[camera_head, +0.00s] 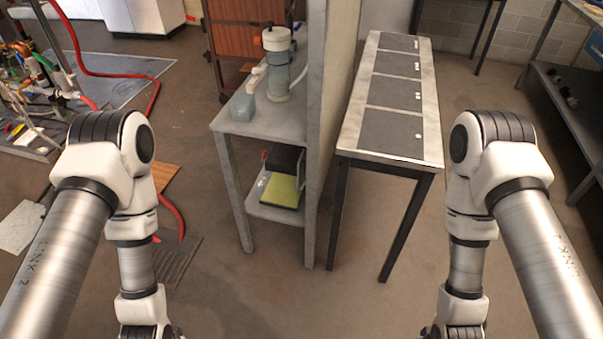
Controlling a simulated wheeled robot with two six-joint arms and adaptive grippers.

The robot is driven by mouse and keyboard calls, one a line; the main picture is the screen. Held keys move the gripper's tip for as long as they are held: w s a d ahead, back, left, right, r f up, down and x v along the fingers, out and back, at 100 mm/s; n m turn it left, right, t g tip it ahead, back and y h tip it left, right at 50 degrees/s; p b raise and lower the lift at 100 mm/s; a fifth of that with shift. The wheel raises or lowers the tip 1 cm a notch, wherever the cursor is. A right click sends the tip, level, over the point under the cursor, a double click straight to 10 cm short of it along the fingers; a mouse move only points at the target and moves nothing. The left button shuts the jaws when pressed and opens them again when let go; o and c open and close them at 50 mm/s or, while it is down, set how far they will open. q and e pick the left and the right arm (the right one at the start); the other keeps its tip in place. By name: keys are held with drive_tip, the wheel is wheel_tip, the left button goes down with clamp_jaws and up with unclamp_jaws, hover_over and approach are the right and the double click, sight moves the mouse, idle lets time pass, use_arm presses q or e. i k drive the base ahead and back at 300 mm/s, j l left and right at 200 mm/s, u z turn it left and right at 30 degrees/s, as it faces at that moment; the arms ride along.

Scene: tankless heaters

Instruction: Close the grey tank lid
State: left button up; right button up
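A grey-blue cylinder with a pale cap (276,68) stands upright on a grey table (232,121) ahead of me. It may be the grey tank. I cannot tell whether its cap is a hinged lid, or whether it is open or closed. No other grey tank is clear in view. My two arms come in from the left and right and hang down at the bottom edge, well short of the table. Both grippers are out of the picture below.
A tall panel (333,85) stands along the table's right side. A long bench with dark panels (397,95) is right of it. A lower shelf holds a yellow-green item (283,191). Red hose (110,74) and clutter lie left. The front floor is mostly clear.

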sight(302, 161)
drive_tip(key=i+j+z, duration=0.1)
drive_tip(key=j, duration=0.3)
drive_tip(key=i+j, duration=0.2)
drive_tip(key=j, duration=0.25)
drive_tip(key=i+j+z, duration=0.15)
drive_tip(key=j, duration=0.25)
drive_tip(key=i+j+z, duration=0.1)
drive_tip(key=j, duration=0.35)
drive_tip(key=i+j, duration=0.15)
drive_tip(key=j, duration=0.3)
drive_tip(key=i+j+z, duration=0.15)
drive_tip(key=j, duration=0.3)
drive_tip(key=i+j+z, duration=0.15)
drive_tip(key=i+j, duration=0.4)
drive_tip(key=j, duration=0.1)
